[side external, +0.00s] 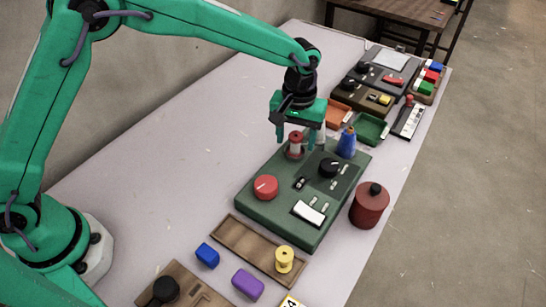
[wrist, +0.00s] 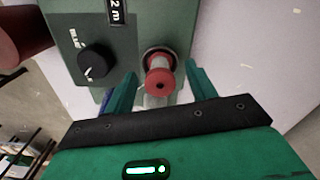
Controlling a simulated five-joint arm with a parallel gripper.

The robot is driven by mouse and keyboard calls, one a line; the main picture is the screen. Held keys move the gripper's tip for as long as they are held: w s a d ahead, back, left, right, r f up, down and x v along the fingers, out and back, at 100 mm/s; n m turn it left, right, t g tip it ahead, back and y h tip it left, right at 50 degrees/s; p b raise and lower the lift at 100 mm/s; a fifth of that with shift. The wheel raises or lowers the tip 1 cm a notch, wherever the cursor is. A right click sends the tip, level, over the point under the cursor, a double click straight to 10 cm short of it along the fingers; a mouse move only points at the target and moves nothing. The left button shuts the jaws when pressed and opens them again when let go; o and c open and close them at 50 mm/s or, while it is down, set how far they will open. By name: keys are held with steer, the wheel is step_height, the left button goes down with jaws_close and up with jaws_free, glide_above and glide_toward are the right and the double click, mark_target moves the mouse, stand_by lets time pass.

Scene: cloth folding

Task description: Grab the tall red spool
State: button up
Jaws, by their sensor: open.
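The red spool (side external: 295,143) stands upright near the far left corner of a green control panel (side external: 258,202). It has red ends and a pale middle. In the wrist view the red spool (wrist: 160,80) sits in a round dark seat on the panel (wrist: 133,38), with its top towards the camera. My gripper (side external: 300,145) is over that corner with its fingers pointing down. In the wrist view my gripper (wrist: 160,88) is open, with a finger on each side of the spool. A gap shows on both sides. Whether any finger touches it cannot be told.
On the panel are a red knob (side external: 266,187), a black knob (side external: 329,167) and a white switch (side external: 309,212). A blue spool (side external: 347,143) stands near the right finger. A dark red pot (side external: 369,206) stands to the right. A yellow spool (side external: 284,259) is in a wooden tray (side external: 237,240) in front.

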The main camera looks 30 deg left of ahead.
mark_target(297, 138)
steer(key=c, duration=1.2)
steer(key=shift+o, duration=0.2)
steer(key=shift+r, duration=0.2)
steer(key=shift+r, duration=0.55)
steer(key=r, duration=0.3)
steer(key=shift+s+d+r, duration=0.1)
steer(key=shift+s+d, duration=0.15)
steer(key=shift+s, duration=0.05)
steer(key=s+d+r, duration=0.5)
steer(key=s+r, duration=0.1)
steer(key=s, duration=0.3)
steer(key=shift+s+d+r, duration=0.15)
steer(key=shift+d+r, duration=0.05)
steer(key=shift+d, duration=0.1)
